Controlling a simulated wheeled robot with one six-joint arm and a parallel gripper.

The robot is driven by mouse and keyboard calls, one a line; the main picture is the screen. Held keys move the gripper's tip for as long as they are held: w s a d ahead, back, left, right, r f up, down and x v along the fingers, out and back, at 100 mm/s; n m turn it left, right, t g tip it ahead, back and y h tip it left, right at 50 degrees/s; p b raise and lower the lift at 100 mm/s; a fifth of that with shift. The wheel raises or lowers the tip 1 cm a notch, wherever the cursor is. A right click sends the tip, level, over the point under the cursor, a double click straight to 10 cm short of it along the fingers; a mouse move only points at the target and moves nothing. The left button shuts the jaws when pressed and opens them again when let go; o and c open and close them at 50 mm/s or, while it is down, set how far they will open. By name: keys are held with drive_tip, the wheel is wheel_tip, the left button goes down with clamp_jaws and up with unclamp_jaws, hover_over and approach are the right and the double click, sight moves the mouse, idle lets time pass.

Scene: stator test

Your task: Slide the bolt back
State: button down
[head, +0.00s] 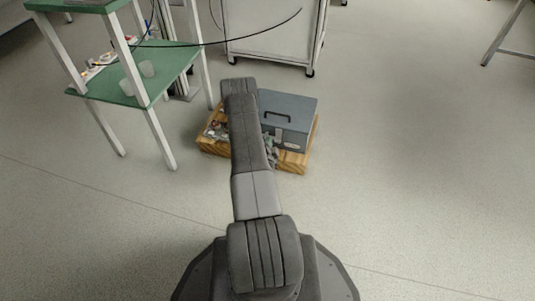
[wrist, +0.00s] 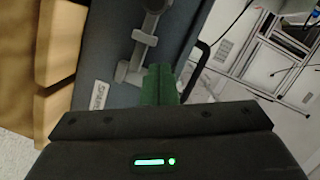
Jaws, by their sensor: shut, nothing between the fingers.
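A grey metal bolt (wrist: 144,38) with small brackets is fixed on the dark blue-grey face of a box (wrist: 105,50) in the wrist view. My gripper (wrist: 160,82) has green fingers, shut together and empty. The fingertips appear beside the lower end of the bolt; I cannot tell whether they touch it. In the head view the blue-grey box (head: 290,115), with a dark handle on top, stands on a wooden base (head: 293,160). My arm hides part of both, and the gripper and bolt cannot be made out there.
A white label (wrist: 101,94) is on the box face. A green-shelved rack (head: 150,90) with cups stands to the left, close to my arm. A white wheeled cabinet (head: 270,35) stands behind.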

drive_tip(key=a, duration=0.1)
drive_tip(key=w+a+f+b, duration=0.1)
drive_tip(key=w+a+f, duration=0.1)
drive_tip(key=shift+w+a+b, duration=0.1)
drive_tip(key=shift+a+b, duration=0.05)
drive_tip(key=shift+b, duration=0.15)
drive_tip(key=shift+w+a, duration=0.15)
drive_tip(key=shift+a, duration=0.35)
drive_tip(key=shift+w+a, duration=0.15)
drive_tip(key=shift+a, duration=0.35)
